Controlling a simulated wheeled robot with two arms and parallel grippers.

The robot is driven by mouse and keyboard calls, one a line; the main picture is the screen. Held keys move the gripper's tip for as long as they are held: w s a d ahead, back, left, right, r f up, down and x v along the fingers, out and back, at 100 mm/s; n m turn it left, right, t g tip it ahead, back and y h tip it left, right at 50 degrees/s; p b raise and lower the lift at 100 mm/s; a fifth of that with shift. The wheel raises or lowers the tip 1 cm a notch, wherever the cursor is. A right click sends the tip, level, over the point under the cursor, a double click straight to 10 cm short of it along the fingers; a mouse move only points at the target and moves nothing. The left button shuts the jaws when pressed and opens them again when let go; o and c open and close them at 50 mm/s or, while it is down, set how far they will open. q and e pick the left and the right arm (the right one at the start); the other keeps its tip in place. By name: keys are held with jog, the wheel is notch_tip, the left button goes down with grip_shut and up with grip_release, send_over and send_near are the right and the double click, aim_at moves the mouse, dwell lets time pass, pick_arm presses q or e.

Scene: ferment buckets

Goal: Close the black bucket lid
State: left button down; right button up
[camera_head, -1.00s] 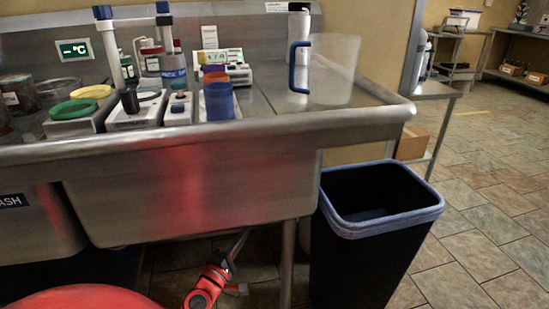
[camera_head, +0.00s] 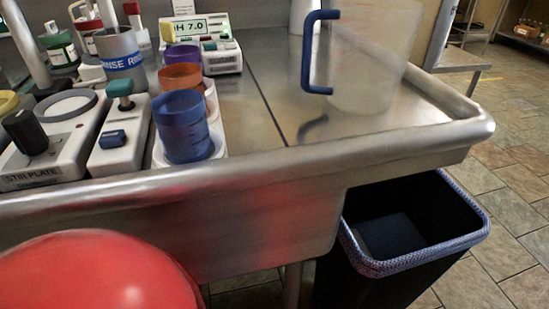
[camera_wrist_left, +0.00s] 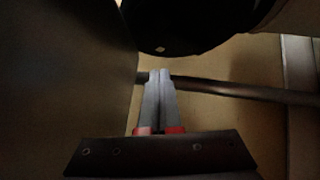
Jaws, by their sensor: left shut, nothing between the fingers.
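A black bin (camera_head: 350,275) with a blue patterned rim stands on the floor at the right, beside the sink unit, in the head view. Its top is open and I see no lid on it. I cannot tell whether it is the task's bucket. In the left wrist view my left gripper (camera_wrist_left: 160,72) is shut and empty. A dark round object (camera_wrist_left: 185,25) is ahead of its fingertips at the top of that view; I cannot tell what it is. My right gripper is in neither view.
The steel sink counter (camera_head: 260,160) fills the middle of the head view. It bears a blue cup (camera_head: 184,128), a stir plate (camera_head: 60,140), a pH meter (camera_head: 190,30) and a clear pitcher (camera_head: 370,60) with a blue handle. Tiled floor (camera_head: 510,230) is free at the right.

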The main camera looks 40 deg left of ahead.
pick_arm(q)
jog(key=w+d+r, duration=0.2)
jog(key=w, duration=0.9)
jog(key=w+d+r+p, duration=0.1)
jog(key=w+p, duration=0.1)
jog(key=shift+w+d+r+p, duration=0.15)
jog(key=shift+d+r+p, duration=0.15)
jog(key=shift+d+r, duration=0.05)
jog(key=shift+f, duration=0.1)
